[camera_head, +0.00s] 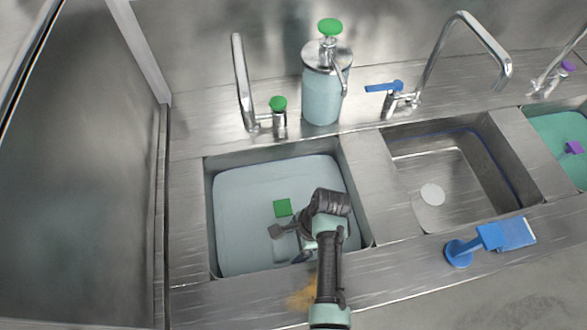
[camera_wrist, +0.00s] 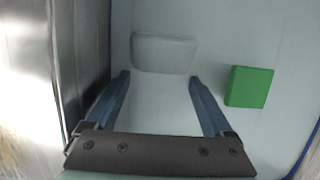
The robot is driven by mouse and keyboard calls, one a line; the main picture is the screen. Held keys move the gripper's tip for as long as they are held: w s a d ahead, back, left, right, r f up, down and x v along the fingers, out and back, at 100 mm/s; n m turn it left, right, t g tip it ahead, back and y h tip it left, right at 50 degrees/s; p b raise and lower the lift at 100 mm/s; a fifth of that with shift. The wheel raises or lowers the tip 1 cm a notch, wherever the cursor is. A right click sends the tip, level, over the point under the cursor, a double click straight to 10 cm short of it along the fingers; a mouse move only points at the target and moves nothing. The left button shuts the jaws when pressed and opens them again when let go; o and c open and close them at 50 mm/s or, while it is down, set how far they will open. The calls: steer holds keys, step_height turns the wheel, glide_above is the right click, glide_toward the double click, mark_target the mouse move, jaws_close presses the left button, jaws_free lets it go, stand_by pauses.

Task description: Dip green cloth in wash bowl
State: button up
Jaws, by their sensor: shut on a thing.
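A small green square (camera_head: 282,207), which looks like the green cloth, is in the left basin (camera_head: 209,230) of pale blue water. My gripper (camera_head: 284,243) is down in the same basin, just below the square in the head view. In the wrist view the green square (camera_wrist: 249,87) lies outside the right finger, not between the fingers. The fingers of my gripper (camera_wrist: 160,76) are set apart, with a pale grey block (camera_wrist: 165,53) filling the gap at their tips. They appear shut on this block. The water blurs its outline in the head view.
A middle basin (camera_head: 500,165) holds a pale round disc (camera_head: 432,194). A blue tool (camera_head: 490,237) lies on the front ledge. A green-topped dispenser (camera_head: 322,85) and taps (camera_head: 243,85) stand behind. A tall metal panel (camera_head: 80,170) rises at the left.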

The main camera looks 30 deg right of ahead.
mark_target(294, 250)
steer(key=shift+f+b, duration=1.55)
steer(key=shift+f, duration=1)
steer(key=shift+r, duration=0.15)
step_height(294, 250, up, 22)
steer(key=p, duration=2.3)
steer(key=shift+r, duration=0.25)
